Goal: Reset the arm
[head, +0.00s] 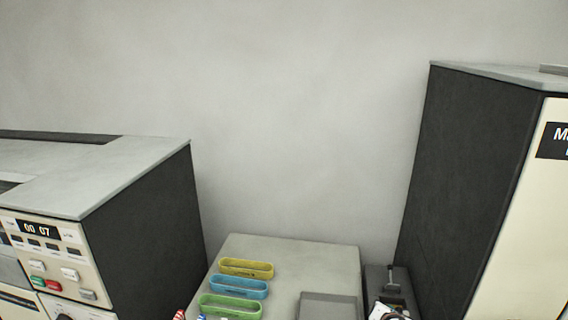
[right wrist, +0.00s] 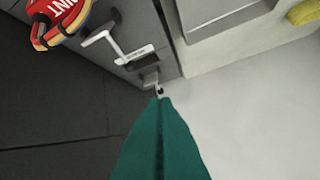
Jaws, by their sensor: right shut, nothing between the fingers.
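My right gripper (right wrist: 160,102) shows in the right wrist view as two teal fingers pressed together, with nothing between them. It points toward a dark box (right wrist: 145,20) with a metal lever (right wrist: 101,38); I cannot tell the exact gap. In the head view the dark box (head: 374,277) stands just right of the pale table, with its lever (head: 391,278) on top. Neither gripper can be clearly made out in the head view. My left gripper is not in view.
Yellow (head: 246,277), blue (head: 238,298) and green (head: 230,313) trays and a grey tray (head: 327,297) sit on the table (head: 290,248). A machine (head: 150,235) stands left, a tall cabinet (head: 465,150) right. A red lettered object (right wrist: 62,14) is beside the lever in the wrist view.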

